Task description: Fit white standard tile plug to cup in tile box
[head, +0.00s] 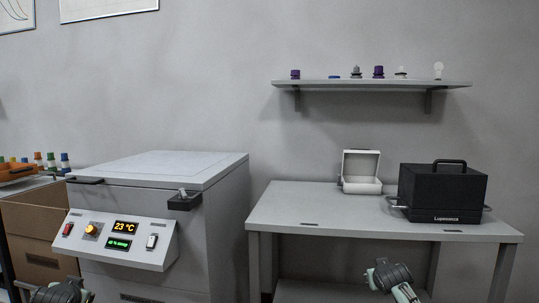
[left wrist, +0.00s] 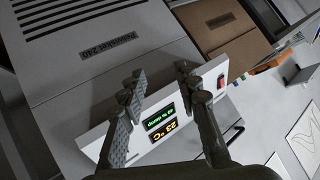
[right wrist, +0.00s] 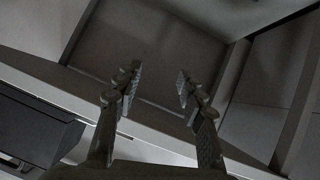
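A small open white box (head: 361,172) stands on the grey table, its lid raised at the back. It may be the tile box. I cannot make out a plug or cup inside. A small whitish piece (head: 401,72) sits on the wall shelf, too small to identify as the tile plug. My left gripper (left wrist: 160,75) is open and empty in front of the control panel of the large grey machine. My right gripper (right wrist: 158,72) is open and empty near the table's front edge, well away from the white box.
A black box with a handle (head: 442,192) stands right of the white box. The wall shelf (head: 350,83) holds several small purple, grey and blue pieces and a bulb. The large grey machine (head: 160,165) fills the left. The table's left part (head: 296,205) is clear.

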